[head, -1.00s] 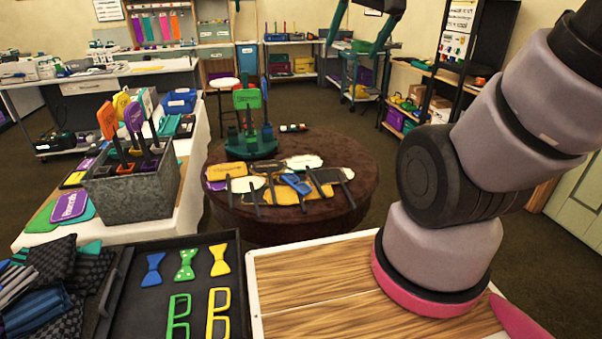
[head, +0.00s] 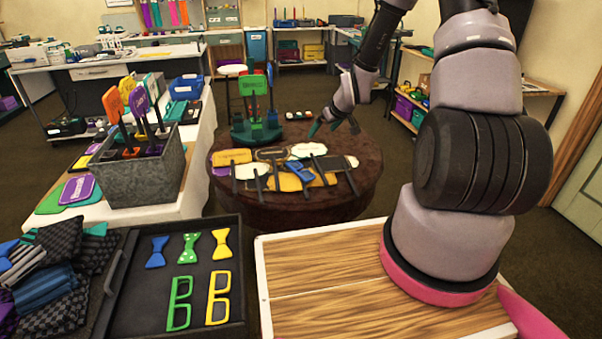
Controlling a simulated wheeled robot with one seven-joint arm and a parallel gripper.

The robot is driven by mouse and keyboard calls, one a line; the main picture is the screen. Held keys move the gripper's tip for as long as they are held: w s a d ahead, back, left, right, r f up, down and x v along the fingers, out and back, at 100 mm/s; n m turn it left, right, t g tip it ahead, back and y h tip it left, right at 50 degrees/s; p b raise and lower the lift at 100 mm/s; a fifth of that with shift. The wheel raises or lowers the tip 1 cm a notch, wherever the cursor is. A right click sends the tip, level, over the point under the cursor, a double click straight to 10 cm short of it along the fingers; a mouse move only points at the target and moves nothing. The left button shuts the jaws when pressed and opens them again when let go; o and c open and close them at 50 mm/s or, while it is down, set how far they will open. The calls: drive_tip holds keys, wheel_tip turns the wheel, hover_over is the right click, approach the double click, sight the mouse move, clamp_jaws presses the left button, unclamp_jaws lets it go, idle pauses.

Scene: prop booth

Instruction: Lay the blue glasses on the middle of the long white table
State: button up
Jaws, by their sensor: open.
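The blue glasses (head: 300,171) appear as a small blue frame shape lying on top of several paddle signs on the round brown ottoman (head: 290,213). My gripper (head: 334,128) is open and empty, pointing down over the far part of the ottoman, above and to the right of the glasses and apart from them. A long white table (head: 140,64) stands at the back left, with items on its top. Its middle is small in view.
A white-covered table (head: 198,150) at left bears a grey metal bin (head: 140,180) of paddle signs. A green stand (head: 256,130) rises from the ottoman's far left. A black tray (head: 215,250) holds bow ties and green and yellow glasses.

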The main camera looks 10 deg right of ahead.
drive_tip(key=t+y, duration=0.1)
approach(301, 170)
drive_tip(key=s+d+r, duration=0.1)
drive_tip(key=s+r, duration=0.1)
drive_tip(key=x, duration=0.6)
drive_tip(key=shift+d+f, duration=0.1)
drive_tip(key=shift+d, duration=0.05)
drive_tip(key=x, duration=0.5)
drive_tip(key=shift+w+a, duration=0.15)
drive_tip(key=shift+a, duration=0.1)
drive_tip(key=c, duration=1.5)
